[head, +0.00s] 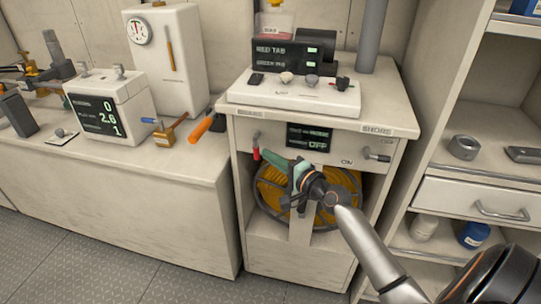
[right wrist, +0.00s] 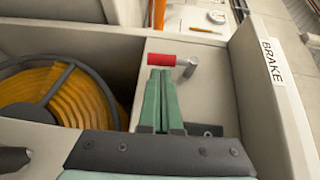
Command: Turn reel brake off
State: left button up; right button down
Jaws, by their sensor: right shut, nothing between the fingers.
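The brake lever has a red grip (head: 257,154) on a metal arm and sits at the upper left of the reel cabinet's front, below the BRAKE label (head: 248,114). In the right wrist view the red grip (right wrist: 162,60) lies sideways just beyond my fingertips, with the label (right wrist: 272,62) to the right. My right gripper (head: 270,157) is shut and empty, its green fingers (right wrist: 160,78) together and pointing at the grip. I cannot tell whether they touch it. The orange reel (head: 345,190) sits in the cabinet opening, partly hidden by my right arm. My left gripper is not in view.
A small display (head: 309,138) on the cabinet front reads OFF. A second lever with a dark grip (head: 377,154) is at the right. A switch panel (head: 295,95) stands on top. Shelves with a drawer (head: 475,198) stand close on the right, a bench (head: 130,175) on the left.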

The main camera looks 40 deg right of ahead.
dwell(0.3)
jog(key=shift+w+a, duration=0.1)
jog(key=shift+w+a+t+b, duration=0.25)
jog(key=shift+a+t+b, duration=0.2)
jog(key=shift+b, duration=0.65)
jog(key=shift+d, duration=0.1)
